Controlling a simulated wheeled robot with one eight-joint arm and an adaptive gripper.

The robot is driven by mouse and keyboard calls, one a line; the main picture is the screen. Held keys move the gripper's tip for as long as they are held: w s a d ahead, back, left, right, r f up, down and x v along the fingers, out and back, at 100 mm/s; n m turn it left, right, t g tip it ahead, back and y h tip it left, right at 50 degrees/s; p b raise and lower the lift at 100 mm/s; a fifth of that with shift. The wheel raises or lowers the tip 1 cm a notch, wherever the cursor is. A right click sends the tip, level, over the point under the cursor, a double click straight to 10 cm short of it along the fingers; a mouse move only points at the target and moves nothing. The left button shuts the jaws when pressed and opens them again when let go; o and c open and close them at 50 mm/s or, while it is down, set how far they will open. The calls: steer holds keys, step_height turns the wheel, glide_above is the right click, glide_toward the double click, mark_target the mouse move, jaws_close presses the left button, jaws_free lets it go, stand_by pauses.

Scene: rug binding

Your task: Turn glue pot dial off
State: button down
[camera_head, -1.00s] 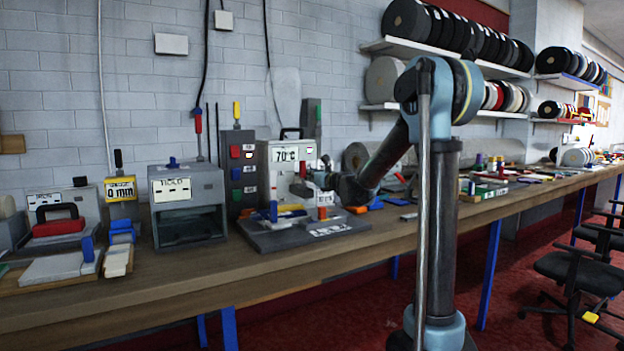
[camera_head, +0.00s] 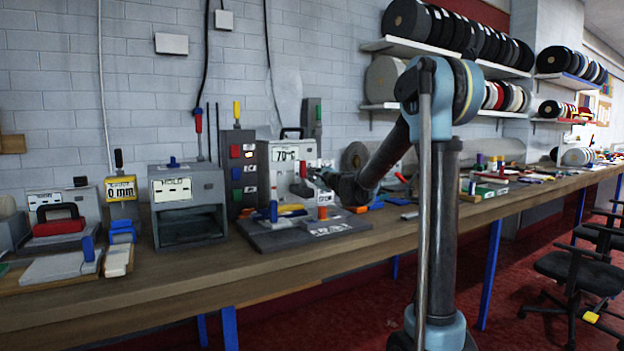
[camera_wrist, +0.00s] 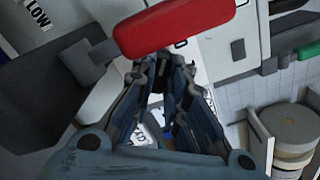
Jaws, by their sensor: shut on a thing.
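The glue pot (camera_head: 263,170) is a grey and white box at the back of the bench, with a display reading about 70 °C. Its dial (camera_wrist: 175,27) appears as a red bar across the top of the wrist view. In the head view the red dial (camera_head: 303,169) is small, on the front of the pot. My gripper (camera_wrist: 165,62) is at the dial, its fingers shut on it; the exact contact is partly hidden behind the red bar. My gripper (camera_head: 308,180) also shows in the head view, reaching from the right. A "LOW" label shows on the panel.
A grey base plate (camera_head: 262,240) with coloured pegs lies in front of the pot. A grey open-fronted box (camera_head: 215,190) stands to the left. A panel of coloured switches (camera_head: 230,170) is beside the pot. Spools fill the shelves at upper right.

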steer(key=shift+f+n, duration=0.15)
steer(key=shift+n, duration=3.45)
steer(key=shift+s, duration=0.1)
steer(key=c, duration=1.6)
jaws_free()
steer(key=v, duration=1.1)
steer(key=shift+s+d, duration=0.25)
steer(key=shift+d, duration=0.05)
steer(key=shift+f, duration=0.1)
